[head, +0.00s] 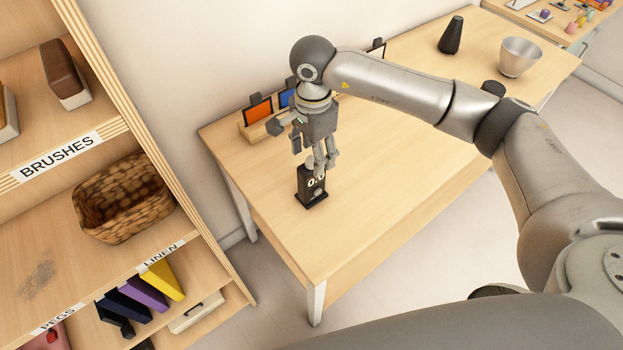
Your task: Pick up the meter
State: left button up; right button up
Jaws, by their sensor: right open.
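The meter (312,194) is a small black upright box with a pale "0.0" style reading on its face. It stands on the wooden table (400,160) near the table's left end. My right gripper (322,166) points down at the top of the meter. Its fingers are open and overlap the meter's upper part in the picture. I cannot tell whether they touch it. The fingers and the gripper body hide part of the meter's top. My left gripper is not in view.
A wooden rack with orange (258,111) and blue cards stands behind the gripper by the wall. A black tapered object (451,36) and a metal bowl (519,57) stand at the table's far right. A labelled shelf with a wicker basket (124,197) is at left.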

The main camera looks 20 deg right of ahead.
aim_at(311, 168)
jog(key=shift+f, duration=0.7)
jog(key=shift+f+p, duration=0.3)
jog(key=shift+p, duration=0.1)
jog(key=f+p, duration=0.1)
jog(key=f, duration=0.2)
jog(key=shift+w+f+p, duration=0.3)
jog(key=shift+w+p, duration=0.05)
jog(key=shift+p, duration=0.05)
jog(key=shift+f, duration=0.55)
grip_shut()
jog(key=shift+r, duration=0.1)
